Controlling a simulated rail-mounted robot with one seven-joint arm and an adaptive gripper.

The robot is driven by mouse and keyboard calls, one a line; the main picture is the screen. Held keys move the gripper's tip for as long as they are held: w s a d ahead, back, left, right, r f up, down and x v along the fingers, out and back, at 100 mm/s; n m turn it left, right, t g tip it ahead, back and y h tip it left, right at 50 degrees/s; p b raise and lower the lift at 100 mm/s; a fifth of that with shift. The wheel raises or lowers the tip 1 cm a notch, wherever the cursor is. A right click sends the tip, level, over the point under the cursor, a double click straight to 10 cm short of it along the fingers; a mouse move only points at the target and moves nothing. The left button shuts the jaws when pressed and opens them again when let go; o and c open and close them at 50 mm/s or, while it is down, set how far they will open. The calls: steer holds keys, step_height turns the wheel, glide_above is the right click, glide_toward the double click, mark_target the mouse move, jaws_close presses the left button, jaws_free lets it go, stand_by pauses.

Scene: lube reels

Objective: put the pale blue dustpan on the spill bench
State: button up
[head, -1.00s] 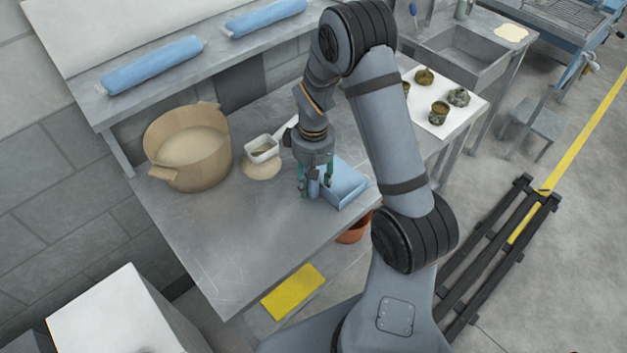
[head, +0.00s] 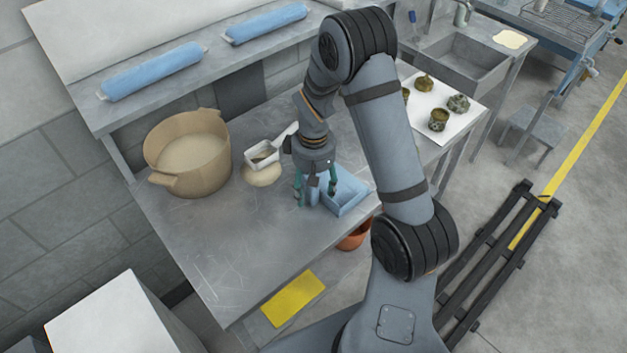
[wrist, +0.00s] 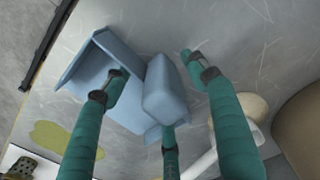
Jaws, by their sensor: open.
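The pale blue dustpan (head: 345,193) lies on the grey metal bench (head: 225,250), near its right edge. My gripper (head: 316,192) is open just above the dustpan's left end. In the wrist view, the dustpan's pan (wrist: 92,68) lies at upper left, and its thick blue handle (wrist: 163,92) shows between my spread green fingers (wrist: 165,95). I cannot tell whether any finger touches it. A second grey bench with a sink (head: 468,60) stands at the back right, with a pale spill patch (head: 510,39) on its top.
Blue rolls (head: 152,71) lie on the shelf. A white board (head: 440,105) with several dark greenish parts lies behind my arm. A black pallet (head: 490,265) is on the floor.

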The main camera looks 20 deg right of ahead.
step_height(320, 180, up, 12)
steer(key=shift+r+b, duration=0.1)
steer(key=shift+b, duration=0.4)
steer(key=shift+d, duration=0.1)
